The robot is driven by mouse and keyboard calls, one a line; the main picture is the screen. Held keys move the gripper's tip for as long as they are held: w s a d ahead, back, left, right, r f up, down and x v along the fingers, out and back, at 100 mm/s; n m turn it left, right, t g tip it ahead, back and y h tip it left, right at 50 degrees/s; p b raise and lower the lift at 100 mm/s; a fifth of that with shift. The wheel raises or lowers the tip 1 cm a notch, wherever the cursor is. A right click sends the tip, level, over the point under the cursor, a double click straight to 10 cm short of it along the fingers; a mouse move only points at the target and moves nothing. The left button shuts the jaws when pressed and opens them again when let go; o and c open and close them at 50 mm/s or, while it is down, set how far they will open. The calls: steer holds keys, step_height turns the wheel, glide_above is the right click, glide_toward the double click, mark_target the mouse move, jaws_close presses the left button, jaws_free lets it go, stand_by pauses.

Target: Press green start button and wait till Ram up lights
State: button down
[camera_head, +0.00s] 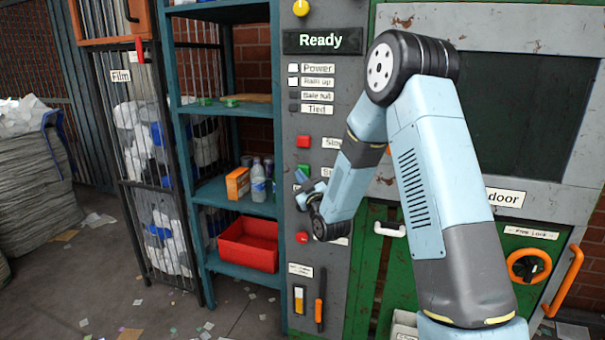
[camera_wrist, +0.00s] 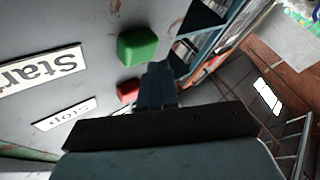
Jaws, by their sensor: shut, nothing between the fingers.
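The green start button (camera_head: 303,170) sits on the grey control panel (camera_head: 330,262), below a red button (camera_head: 303,141). It also shows as a raised green block in the wrist view (camera_wrist: 138,46), beside the "Start" label. My gripper (camera_head: 306,189) is shut and empty, just below the green button in the head view. In the wrist view its fingertips (camera_wrist: 157,68) lie close beside the button; I cannot tell if they touch. The display (camera_head: 322,41) reads "Ready". The Power lamp (camera_head: 293,68) and Ram up lamp (camera_head: 293,82) look white; the two lamps below look dark.
A teal shelf (camera_head: 228,111) with a red bin (camera_head: 248,245), a bottle (camera_head: 258,180) and an orange box (camera_head: 237,183) stands left of the panel. Another red button (camera_head: 302,237) is lower on the panel. The green door (camera_head: 490,262) is at right.

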steer(key=shift+w+d+r, duration=0.1)
steer(key=shift+w+d, duration=0.05)
steer(key=shift+w, duration=0.1)
